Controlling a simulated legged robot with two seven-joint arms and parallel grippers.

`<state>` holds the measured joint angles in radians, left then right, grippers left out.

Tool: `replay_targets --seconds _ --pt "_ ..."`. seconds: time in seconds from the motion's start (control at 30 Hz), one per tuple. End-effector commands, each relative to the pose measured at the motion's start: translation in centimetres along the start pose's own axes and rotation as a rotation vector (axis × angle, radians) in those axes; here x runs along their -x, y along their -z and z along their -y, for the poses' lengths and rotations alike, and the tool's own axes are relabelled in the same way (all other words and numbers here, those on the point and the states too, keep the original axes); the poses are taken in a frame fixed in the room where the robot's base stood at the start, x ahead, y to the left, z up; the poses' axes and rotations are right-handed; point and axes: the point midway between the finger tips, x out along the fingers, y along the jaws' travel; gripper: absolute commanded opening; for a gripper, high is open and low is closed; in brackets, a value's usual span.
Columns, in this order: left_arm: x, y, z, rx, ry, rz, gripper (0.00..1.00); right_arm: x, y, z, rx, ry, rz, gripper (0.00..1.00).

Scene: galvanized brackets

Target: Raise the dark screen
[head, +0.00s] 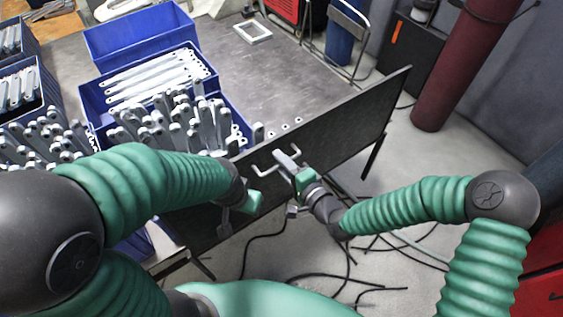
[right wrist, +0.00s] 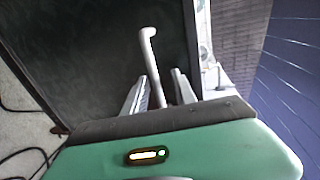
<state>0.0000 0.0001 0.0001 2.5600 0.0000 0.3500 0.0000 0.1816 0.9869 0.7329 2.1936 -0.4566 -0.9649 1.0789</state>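The dark screen (head: 345,125) is a long, flat black panel standing along the near edge of the table. A pale bar handle (head: 263,171) sticks out from its near face. My right gripper (head: 288,163) is at this handle. In the right wrist view the handle (right wrist: 149,55) runs between the two fingers of my right gripper (right wrist: 160,90), with gaps showing beside it, so the gripper is open around it. The screen's dark face (right wrist: 85,50) fills the left of that view. My left gripper (head: 232,208) is low in front of the screen's left part; its fingers are unclear.
Behind the screen, a grey table (head: 290,85) carries blue bins (head: 92,97) packed with galvanized brackets. A small pale frame (head: 253,32) lies at the back. Black cables (head: 262,240) trail over the floor below. A dark red column (head: 455,75) stands at right.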

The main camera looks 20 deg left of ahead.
Motion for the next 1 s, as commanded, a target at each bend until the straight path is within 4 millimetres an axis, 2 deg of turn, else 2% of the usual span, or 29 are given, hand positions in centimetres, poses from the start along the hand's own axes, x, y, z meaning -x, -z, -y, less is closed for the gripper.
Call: replay_targets --seconds 0.17,0.27,0.37,0.63,0.7,0.8,1.0 --pt "0.0 0.0 0.0 0.000 0.000 0.000 0.36 0.2 0.0 -0.1 0.000 -0.002 0.001 0.33" --pt "-0.1 0.0 0.0 0.000 0.000 0.000 0.36 1.3 0.0 -0.1 -0.001 -0.002 0.001 0.33" --pt "-0.3 -0.1 0.0 0.000 0.000 0.000 0.36 3.5 0.1 -0.2 -0.001 -0.003 -0.001 0.33" --pt "-0.3 -0.1 0.0 0.000 0.000 0.000 0.36 11.6 0.3 -0.1 -0.001 -0.003 -0.004 0.33" --pt "2.9 0.6 0.0 0.000 0.000 0.001 0.36 12.4 0.3 1.2 -0.009 -0.003 -0.001 0.33" --pt "5.2 1.3 0.0 0.000 0.000 -0.001 0.36 13.4 0.3 1.2 -0.010 -0.002 -0.001 0.33" --pt "7.8 1.9 0.0 0.000 0.000 0.000 0.36 15.9 0.3 0.5 -0.005 -0.003 -0.001 0.33"
